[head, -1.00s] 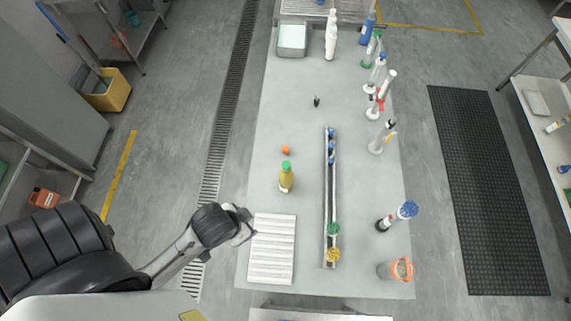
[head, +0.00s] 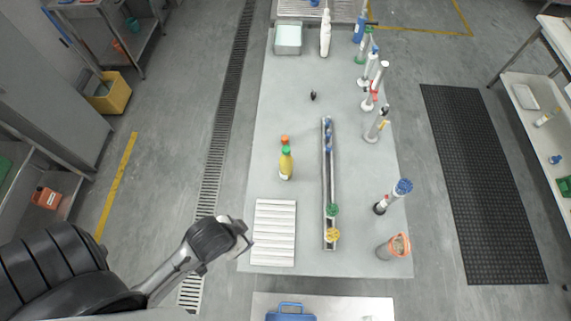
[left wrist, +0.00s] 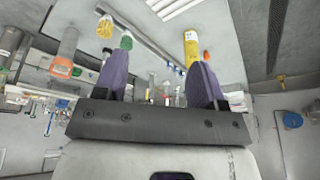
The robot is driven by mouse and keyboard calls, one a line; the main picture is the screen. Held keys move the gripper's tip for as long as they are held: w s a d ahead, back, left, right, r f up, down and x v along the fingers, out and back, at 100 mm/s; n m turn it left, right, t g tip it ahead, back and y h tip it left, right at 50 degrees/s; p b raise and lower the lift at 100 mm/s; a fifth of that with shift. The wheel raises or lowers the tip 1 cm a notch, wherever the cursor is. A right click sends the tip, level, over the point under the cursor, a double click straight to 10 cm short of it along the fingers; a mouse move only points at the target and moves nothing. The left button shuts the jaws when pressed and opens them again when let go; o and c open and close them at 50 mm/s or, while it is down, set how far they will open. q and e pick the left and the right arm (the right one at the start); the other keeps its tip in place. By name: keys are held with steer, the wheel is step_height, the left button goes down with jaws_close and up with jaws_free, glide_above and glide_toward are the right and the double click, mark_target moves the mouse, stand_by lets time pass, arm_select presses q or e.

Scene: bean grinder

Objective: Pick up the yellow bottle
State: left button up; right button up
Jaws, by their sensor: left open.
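The yellow bottle (head: 286,166) with a green cap stands on the grey table (head: 300,90), left of the long narrow rail. It also shows in the left wrist view (left wrist: 191,48), near the top and partly behind one finger. My left gripper (head: 246,241) is at the table's left edge, beside the white ribbed panel, nearer to me than the bottle and apart from it. In the left wrist view its two purple fingers (left wrist: 160,80) are wide apart with nothing held between them. My right gripper is not in view.
The white ribbed panel (head: 274,233) lies between my left gripper and the rail (head: 328,190). A small orange object (head: 284,140) is just beyond the bottle. Several brushes and an orange-rimmed container (head: 393,247) stand along the right side.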

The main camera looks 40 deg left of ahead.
arm_select(q)
steer(key=shift+s, duration=0.1)
steer(key=shift+d+f, duration=0.1)
steer(key=shift+d, duration=0.15)
stand_by(0.3)
